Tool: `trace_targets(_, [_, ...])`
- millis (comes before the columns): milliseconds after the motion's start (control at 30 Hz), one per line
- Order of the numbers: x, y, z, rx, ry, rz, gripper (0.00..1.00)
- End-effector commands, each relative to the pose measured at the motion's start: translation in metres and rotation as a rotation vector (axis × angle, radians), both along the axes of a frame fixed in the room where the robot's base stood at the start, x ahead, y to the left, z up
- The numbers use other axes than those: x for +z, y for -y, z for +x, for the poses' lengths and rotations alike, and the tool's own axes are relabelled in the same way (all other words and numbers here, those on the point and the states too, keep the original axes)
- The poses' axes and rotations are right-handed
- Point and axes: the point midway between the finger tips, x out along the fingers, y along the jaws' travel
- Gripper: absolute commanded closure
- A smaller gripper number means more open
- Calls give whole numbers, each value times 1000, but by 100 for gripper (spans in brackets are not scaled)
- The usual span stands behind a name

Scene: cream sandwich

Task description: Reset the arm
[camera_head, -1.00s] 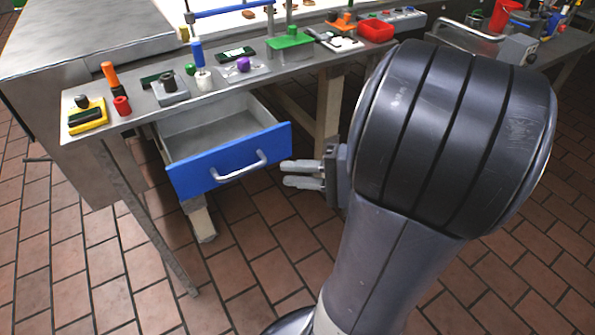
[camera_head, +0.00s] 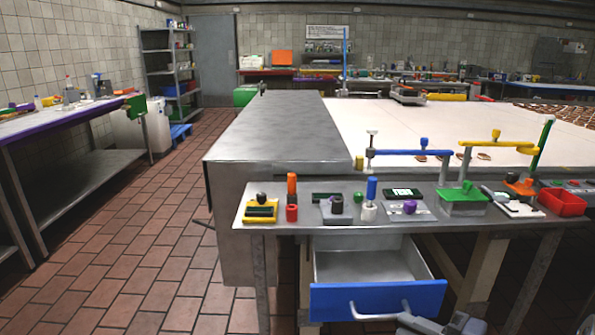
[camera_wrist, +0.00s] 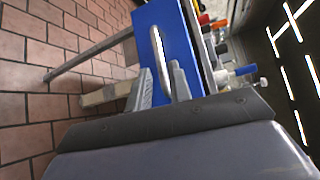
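My gripper (camera_head: 442,324) is at the bottom edge of the head view, partly cut off, just right of the drawer handle (camera_head: 380,311). Its fingers look apart, with nothing seen held between them. In the wrist view a grey finger (camera_wrist: 142,90) shows left of the handle (camera_wrist: 172,66). The blue-fronted drawer (camera_head: 340,300) is pulled out under the workbench, and its grey inside looks empty. I cannot tell whether a finger touches the handle. Most of my arm is outside the head view.
The metal workbench (camera_head: 265,220) carries a yellow block (camera_head: 262,211), a green fixture (camera_head: 462,200) and a red bin (camera_head: 562,201). A bench leg (camera_head: 482,270) stands right of the drawer. The tiled floor (camera_head: 160,260) at left is open, with another table (camera_head: 70,125) beyond.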

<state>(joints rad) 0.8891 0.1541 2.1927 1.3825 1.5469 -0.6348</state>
Motion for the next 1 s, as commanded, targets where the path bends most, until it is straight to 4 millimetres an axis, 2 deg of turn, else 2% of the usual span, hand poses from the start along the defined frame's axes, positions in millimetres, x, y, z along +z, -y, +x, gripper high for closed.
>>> trace_targets(300, [-6, -27, 25, 4, -1, 0, 80])
trace_targets(500, [-8, -38, 36, 2, 0, 0, 80])
trace_targets(1000, [-8, -42, 41, 0, 1, 1, 80])
